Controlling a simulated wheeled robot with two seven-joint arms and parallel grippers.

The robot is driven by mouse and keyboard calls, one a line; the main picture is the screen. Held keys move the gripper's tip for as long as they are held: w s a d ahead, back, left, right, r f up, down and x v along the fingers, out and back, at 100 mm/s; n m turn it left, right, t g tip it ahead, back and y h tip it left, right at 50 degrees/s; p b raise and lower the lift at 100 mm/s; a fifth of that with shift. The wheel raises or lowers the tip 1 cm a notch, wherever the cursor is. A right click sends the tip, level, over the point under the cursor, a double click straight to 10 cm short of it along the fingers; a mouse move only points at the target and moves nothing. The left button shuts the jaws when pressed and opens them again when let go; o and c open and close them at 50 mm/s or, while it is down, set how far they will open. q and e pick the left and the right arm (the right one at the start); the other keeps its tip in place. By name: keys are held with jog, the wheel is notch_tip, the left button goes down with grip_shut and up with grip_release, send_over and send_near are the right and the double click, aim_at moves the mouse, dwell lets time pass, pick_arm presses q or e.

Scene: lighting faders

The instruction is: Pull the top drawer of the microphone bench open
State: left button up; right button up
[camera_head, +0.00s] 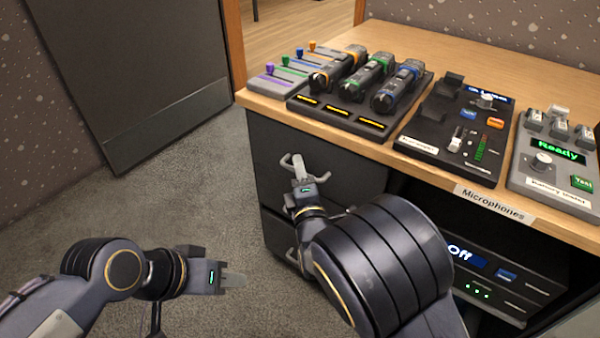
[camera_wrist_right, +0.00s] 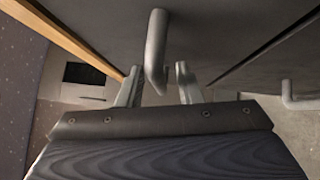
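The microphone bench (camera_head: 405,155) has a dark top drawer (camera_head: 348,180) at its left, under the wooden top. The drawer front looks flush with the bench, so it looks shut. Its grey bar handle (camera_head: 287,161) also shows in the right wrist view (camera_wrist_right: 155,45). My right gripper (camera_head: 301,172) is at this handle. In the right wrist view its fingers (camera_wrist_right: 158,88) are apart, with the handle's end between them and a gap visible on each side. My left gripper (camera_head: 232,280) is over the carpet, left of the bench, away from the drawers; its finger gap is hidden.
A lower drawer with a handle (camera_head: 291,256) is below, partly hidden by my right arm. The carpet (camera_head: 190,190) left of the bench is clear.

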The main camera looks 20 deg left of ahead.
grip_shut()
jog(key=shift+s, duration=0.15)
